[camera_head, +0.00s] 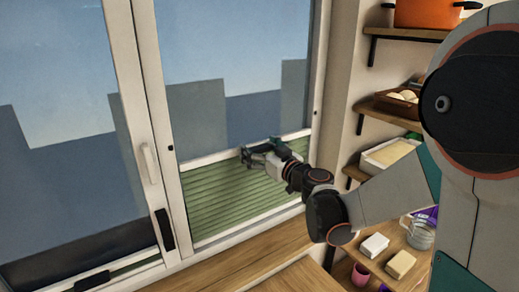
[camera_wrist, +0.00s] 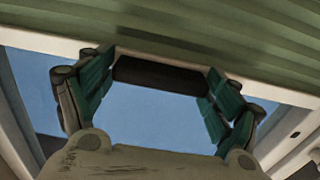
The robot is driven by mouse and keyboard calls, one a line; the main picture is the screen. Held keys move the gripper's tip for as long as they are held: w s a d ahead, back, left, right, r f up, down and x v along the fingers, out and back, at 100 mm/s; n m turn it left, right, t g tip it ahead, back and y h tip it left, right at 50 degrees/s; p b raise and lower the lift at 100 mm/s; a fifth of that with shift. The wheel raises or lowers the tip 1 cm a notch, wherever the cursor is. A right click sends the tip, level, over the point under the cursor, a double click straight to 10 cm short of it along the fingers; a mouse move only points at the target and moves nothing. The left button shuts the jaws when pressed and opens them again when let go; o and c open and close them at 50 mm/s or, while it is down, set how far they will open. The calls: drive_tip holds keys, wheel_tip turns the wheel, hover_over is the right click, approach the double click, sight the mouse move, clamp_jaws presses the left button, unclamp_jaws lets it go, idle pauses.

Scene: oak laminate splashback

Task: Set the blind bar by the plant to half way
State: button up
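In the head view, a green pleated blind (camera_head: 230,200) covers the lower part of the right window pane. Its pale top bar (camera_head: 210,159) spans the pane, with clear glass above it. My gripper (camera_head: 258,150) is at this bar, right of its middle. In the wrist view, the bar (camera_wrist: 40,40) crosses the picture and carries a dark handle (camera_wrist: 160,75). My gripper (camera_wrist: 160,66) is spread wide, with one finger at each end of the handle. I cannot tell whether the fingertips touch it. No plant is visible.
The left pane has another blind bar with a dark handle (camera_head: 92,280) near its bottom. A window handle (camera_head: 150,163) is on the frame between. Wooden shelves at right hold an orange pot (camera_head: 425,12), a white tray (camera_head: 390,154) and small items. A wooden sill (camera_head: 250,250) runs below.

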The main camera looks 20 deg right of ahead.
drive_tip(key=c, duration=0.8)
wheel_tip(320, 180, up, 7)
drive_tip(key=p, duration=0.3)
drive_tip(key=shift+f+p, duration=0.1)
drive_tip(key=shift+p, duration=0.3)
drive_tip(key=shift+f, duration=0.1)
drive_tip(key=o, duration=1.5)
drive_tip(key=v, duration=1.2)
